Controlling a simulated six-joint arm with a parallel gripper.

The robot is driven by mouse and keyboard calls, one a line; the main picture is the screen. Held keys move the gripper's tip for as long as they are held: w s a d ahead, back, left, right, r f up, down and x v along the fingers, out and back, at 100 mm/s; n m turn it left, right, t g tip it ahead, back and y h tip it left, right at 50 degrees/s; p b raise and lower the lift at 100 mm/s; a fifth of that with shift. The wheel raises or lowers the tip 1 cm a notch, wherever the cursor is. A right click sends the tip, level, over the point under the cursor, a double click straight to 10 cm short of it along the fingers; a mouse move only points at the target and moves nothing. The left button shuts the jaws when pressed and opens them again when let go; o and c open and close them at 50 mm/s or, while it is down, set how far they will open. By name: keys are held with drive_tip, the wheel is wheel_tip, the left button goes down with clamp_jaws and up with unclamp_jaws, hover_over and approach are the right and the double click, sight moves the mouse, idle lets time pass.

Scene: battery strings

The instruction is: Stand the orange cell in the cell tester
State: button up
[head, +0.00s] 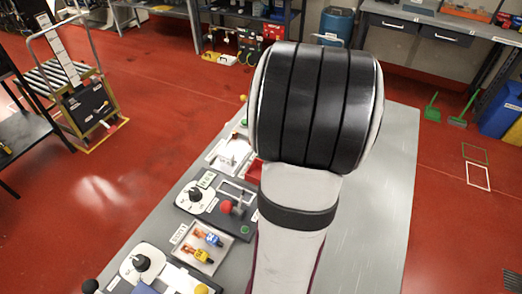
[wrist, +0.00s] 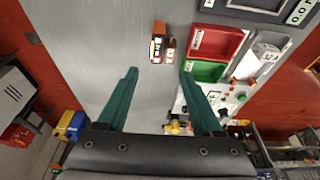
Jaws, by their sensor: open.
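My gripper (wrist: 160,74) shows in the wrist view with two green fingers spread apart and nothing between them. A small block with orange, black and white faces (wrist: 157,44) and a brownish side stands on the grey table just beyond the fingertips, roughly in line with the gap. It may be the orange cell; I cannot tell for sure. I cannot make out which thing is the cell tester. In the head view my arm covers the middle of the table, and the gripper and that block are hidden.
Right of the block are a red tray (wrist: 215,42) and a green tray (wrist: 205,71), then a white device (wrist: 267,54). In the head view, a joystick panel (head: 193,198) and a tray of coloured connectors (head: 203,249) line the table's left edge. The grey table's right side (head: 385,190) is clear.

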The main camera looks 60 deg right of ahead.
drive_tip(key=x, duration=1.3)
drive_tip(key=shift+s+f, duration=0.2)
drive_tip(key=shift+s, duration=0.05)
clamp_jaws()
